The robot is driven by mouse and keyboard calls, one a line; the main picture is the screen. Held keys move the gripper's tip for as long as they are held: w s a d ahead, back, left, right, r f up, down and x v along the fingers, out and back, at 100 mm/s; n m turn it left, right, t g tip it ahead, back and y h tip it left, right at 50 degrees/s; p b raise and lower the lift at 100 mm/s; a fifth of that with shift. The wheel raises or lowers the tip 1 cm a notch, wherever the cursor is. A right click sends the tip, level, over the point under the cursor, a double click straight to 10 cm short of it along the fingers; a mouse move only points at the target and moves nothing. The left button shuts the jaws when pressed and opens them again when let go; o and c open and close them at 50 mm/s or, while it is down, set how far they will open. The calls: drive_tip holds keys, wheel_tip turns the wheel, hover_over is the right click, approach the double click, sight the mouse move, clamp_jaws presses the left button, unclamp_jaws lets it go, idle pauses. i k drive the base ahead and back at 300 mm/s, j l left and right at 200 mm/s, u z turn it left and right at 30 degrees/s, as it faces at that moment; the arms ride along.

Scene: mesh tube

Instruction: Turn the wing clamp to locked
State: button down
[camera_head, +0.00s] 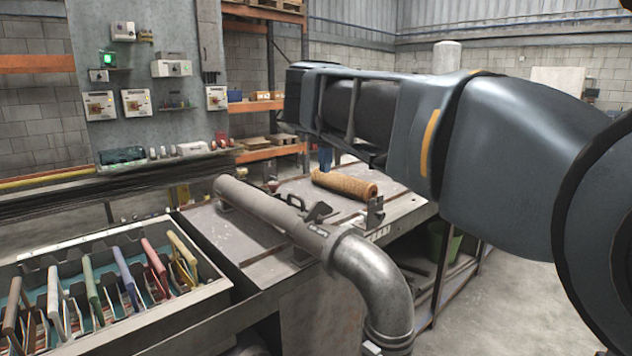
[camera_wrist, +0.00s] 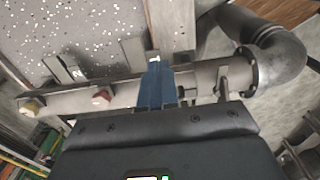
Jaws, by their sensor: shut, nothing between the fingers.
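A dark, wing-like fitting (camera_head: 317,211) stands up from the grey pipe (camera_head: 258,206) near its flange, and may be the wing clamp. Its locked or unlocked state cannot be read. In the wrist view, the pipe (camera_wrist: 70,103) runs across the middle, with a red-tipped part (camera_wrist: 102,97) and a yellowish-tipped part (camera_wrist: 32,106) along it. An upright metal piece (camera_wrist: 222,84) is beside the flange. My gripper (camera_head: 325,158) is above the bench, beyond the pipe. Its blue fingers (camera_wrist: 156,72) are shut and empty, overlapping the pipe in the wrist view; contact cannot be told.
A tan mesh roll (camera_head: 344,184) lies on the bench behind the pipe, near a metal bracket (camera_head: 375,213). The pipe's elbow (camera_head: 375,278) bends down at the bench edge. A crate of coloured panels (camera_head: 215,289) stands at left. A control panel (camera_head: 150,90) rises behind.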

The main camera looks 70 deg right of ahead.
sight(326, 211)
drive_tip(key=k, duration=1)
